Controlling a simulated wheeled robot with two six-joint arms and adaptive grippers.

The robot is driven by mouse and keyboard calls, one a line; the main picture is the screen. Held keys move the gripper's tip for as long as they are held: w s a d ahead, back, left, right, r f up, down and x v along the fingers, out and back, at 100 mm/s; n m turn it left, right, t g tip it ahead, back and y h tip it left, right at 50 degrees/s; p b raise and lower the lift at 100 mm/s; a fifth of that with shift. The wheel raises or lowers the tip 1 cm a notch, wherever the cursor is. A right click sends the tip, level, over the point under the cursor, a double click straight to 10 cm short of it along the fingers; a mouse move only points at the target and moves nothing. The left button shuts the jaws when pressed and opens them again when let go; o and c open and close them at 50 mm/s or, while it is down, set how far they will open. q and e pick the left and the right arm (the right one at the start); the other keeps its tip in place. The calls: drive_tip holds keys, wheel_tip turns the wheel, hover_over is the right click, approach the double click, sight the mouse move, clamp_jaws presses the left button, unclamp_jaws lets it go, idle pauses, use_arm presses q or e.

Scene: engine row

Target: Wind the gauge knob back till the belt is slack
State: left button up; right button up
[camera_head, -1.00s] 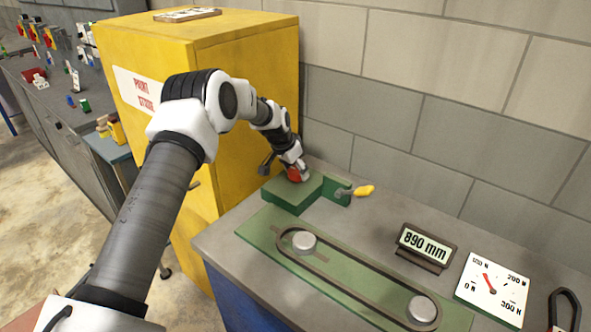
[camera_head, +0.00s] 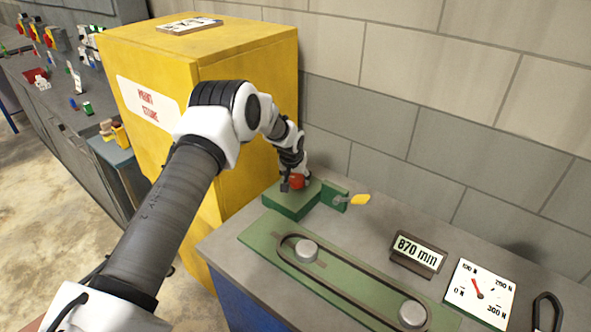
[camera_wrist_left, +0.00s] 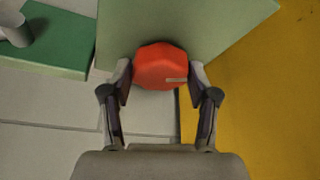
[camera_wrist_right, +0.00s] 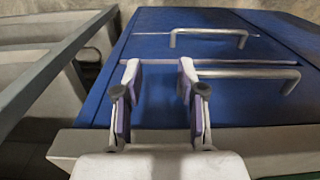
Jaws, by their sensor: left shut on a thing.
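The red knob (camera_head: 297,182) sits on the green block at the back left of the bench. My left gripper (camera_head: 293,179) is on it. In the left wrist view the faceted knob (camera_wrist_left: 161,66) is between the two fingertips (camera_wrist_left: 162,76), which press on its sides. The dark belt (camera_head: 368,270) loops around two grey pulleys on a green plate; I cannot tell how tight it is. The display (camera_head: 418,252) reads 870 mm. The dial's (camera_head: 492,290) red needle points near 100 N. My right gripper (camera_wrist_right: 159,72) is open and empty in the right wrist view.
A yellow cabinet (camera_head: 240,120) stands close to my left arm. A yellow-tipped lever (camera_head: 360,199) sticks out from the green block. A blue drawer unit (camera_wrist_right: 210,90) with metal handles is below my right gripper. A grey block wall is behind the bench.

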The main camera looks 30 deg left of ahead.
use_arm(q)
drive_tip(key=shift+d+n+g+y, duration=0.1)
drive_tip(key=shift+n+g+y, duration=0.2)
drive_tip(key=shift+n, duration=0.6)
drive_tip(key=shift+f+n+y, duration=0.25)
drive_tip(key=shift+n+y, duration=0.05)
drive_tip(key=shift+n, duration=0.7)
drive_tip(key=n+b, duration=0.2)
drive_tip(key=n+g+y+b, duration=0.1)
drive_tip(key=n+b, duration=0.1)
drive_tip(key=b, duration=0.1)
drive_tip(key=shift+w+d+f, duration=0.1)
drive_tip(key=shift+w+f, duration=0.05)
drive_tip(key=shift+r+n+g+y+b, duration=0.15)
drive_tip(key=shift+n+g+b, duration=0.3)
drive_tip(key=shift+n+b, duration=0.45)
drive_tip(key=shift+r+n+g+y+b, duration=0.15)
drive_tip(key=shift+n+g+b, duration=0.35)
drive_tip(key=shift+n, duration=0.6)
use_arm(e)
wheel_tip(320, 180, down, 7)
drive_tip(key=shift+f, duration=0.15)
use_arm(q)
drive_tip(key=o, duration=1.2)
drive_tip(key=shift+w, duration=0.1)
drive_tip(key=shift+c, duration=0.2)
